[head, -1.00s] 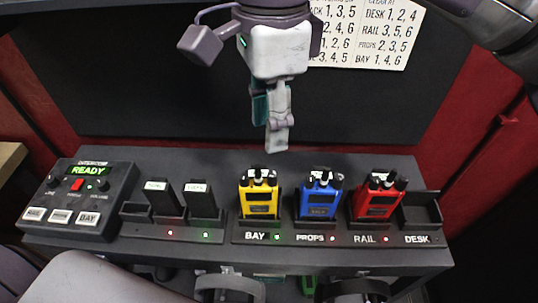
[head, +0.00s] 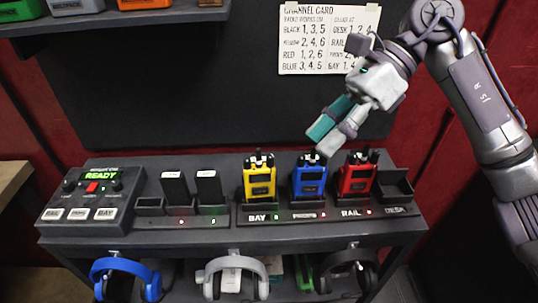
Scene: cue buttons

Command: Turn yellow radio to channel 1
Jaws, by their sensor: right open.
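The yellow radio (head: 259,180) stands upright in the slot labelled BAY on the dark shelf, with a green light beside the label. Its channel setting is too small to read. My right gripper (head: 324,142) is open and empty, above and to the right of the yellow radio, just above the blue radio (head: 308,180). It touches neither radio as far as I can see. The channel card (head: 305,40) on the back panel lists yellow as 2, 4, 6 and bay as 1, 4, 6; my right arm hides part of it. My left gripper is not in view.
A red radio (head: 357,178) stands in the RAIL slot, and the DESK slot (head: 396,190) is empty. A control box (head: 92,197) showing READY sits at left, beside two black upright units. Headphones (head: 127,278) hang below the shelf. An upper shelf (head: 190,18) is at top left.

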